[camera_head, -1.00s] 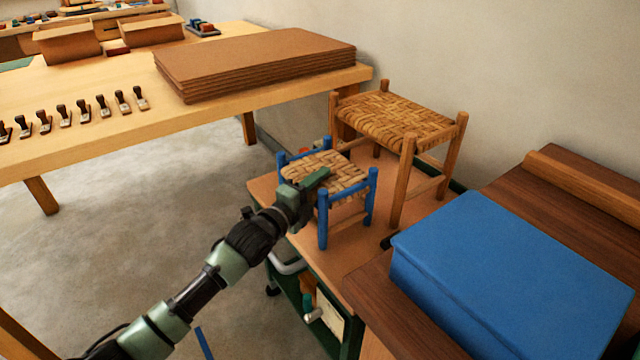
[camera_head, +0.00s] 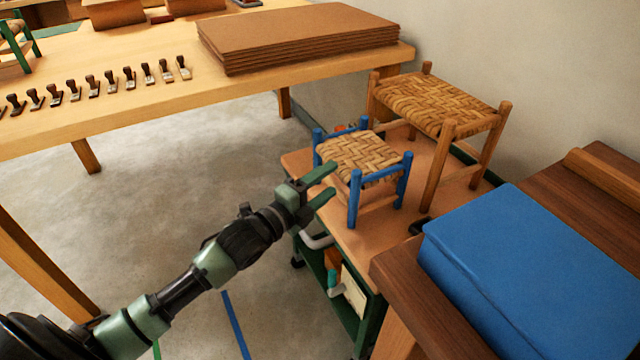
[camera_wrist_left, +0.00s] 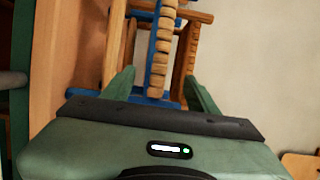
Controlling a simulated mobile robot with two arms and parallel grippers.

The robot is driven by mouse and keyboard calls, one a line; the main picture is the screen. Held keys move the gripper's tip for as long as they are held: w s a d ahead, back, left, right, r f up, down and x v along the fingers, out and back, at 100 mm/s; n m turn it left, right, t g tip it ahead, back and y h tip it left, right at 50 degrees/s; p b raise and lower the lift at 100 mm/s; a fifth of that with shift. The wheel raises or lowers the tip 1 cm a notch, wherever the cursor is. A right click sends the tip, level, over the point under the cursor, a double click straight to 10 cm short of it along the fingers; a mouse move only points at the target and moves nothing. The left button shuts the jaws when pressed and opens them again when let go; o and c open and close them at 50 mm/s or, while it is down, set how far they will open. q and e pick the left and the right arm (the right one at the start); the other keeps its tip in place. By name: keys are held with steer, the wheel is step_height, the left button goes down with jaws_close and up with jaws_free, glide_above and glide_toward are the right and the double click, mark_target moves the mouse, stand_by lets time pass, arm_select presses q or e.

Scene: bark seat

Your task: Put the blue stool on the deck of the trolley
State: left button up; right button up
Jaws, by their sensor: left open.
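The blue stool (camera_head: 356,198), with blue posts and a woven seat, stands upright on the deck (camera_head: 350,240) of the green trolley, near its front left edge. My left gripper (camera_head: 331,181) is open and empty, just left of the stool's near side, with a gap between its two green fingers. In the left wrist view the woven seat edge (camera_wrist_left: 161,50) and blue frame show beyond and between the open fingers (camera_wrist_left: 160,88). I cannot tell whether a finger touches the stool. My right gripper is not in view.
A larger natural-wood stool (camera_head: 440,108) stands behind the blue one on the deck. A dark wooden bench with a blue block (camera_head: 530,265) is at the right. A workbench with brown sheets (camera_head: 300,40) and several stamps is at the back left. The floor at left is mostly clear.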

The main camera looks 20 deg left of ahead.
arm_select(q)
steer(key=s+d+f+n+g+y, duration=0.1)
steer(key=s+f+n+g+y, duration=0.15)
steer(key=s+f+n, duration=0.5)
steer(key=s+f+n+g+y, duration=0.1)
steer(key=s+f+n+g, duration=0.25)
steer(key=f, duration=0.65)
steer(key=s+d+f+n+g+y, duration=0.1)
steer(key=s+f+n+g, duration=0.3)
steer(key=s, duration=0.6)
steer(key=s+d+f+n+g+y, duration=0.1)
steer(key=s+f+n+g, duration=0.3)
steer(key=s, duration=0.6)
step_height(320, 180, down, 2)
steer(key=shift+f+n, duration=0.1)
steer(key=shift+n, duration=0.3)
